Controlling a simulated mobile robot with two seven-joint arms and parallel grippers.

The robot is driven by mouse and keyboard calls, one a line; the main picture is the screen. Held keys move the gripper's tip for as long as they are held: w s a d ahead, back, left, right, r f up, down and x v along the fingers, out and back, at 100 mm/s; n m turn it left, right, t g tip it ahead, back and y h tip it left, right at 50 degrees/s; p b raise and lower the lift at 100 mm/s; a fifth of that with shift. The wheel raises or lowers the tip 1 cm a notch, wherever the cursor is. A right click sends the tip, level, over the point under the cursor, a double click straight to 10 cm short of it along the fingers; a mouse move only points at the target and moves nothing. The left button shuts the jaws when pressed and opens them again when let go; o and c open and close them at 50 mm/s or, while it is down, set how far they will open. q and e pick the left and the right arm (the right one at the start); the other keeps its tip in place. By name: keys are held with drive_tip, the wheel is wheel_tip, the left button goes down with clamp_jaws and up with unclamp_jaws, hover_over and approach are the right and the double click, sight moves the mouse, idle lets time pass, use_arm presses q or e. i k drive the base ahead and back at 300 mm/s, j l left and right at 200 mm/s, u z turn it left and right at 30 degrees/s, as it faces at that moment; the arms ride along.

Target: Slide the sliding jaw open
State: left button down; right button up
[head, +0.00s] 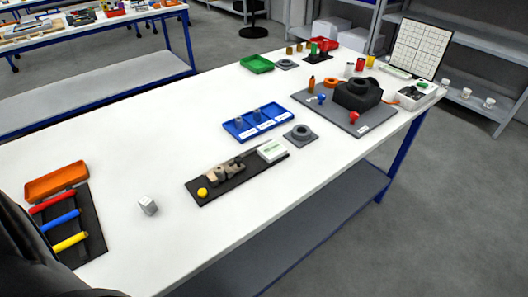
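A small clamp-like fixture with beige and dark grey blocks (228,172) sits on a black plate (212,191) near the middle of the white table. It looks like the one with the sliding jaw, but the view is too small to tell which block is the jaw or how wide its gap is. A yellow round knob (202,193) is at the plate's near left end. A white labelled box (271,150) is at its right end. Neither gripper is in view. A dark part, likely of my own body, fills the lower left corner.
A rack with coloured rods (62,220) and an orange tray (56,181) are at far left. The table's front is clear.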

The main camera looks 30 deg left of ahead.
sight(230, 172)
drive_tip(key=i+j+u, duration=0.2)
drive_tip(key=u, duration=1.05)
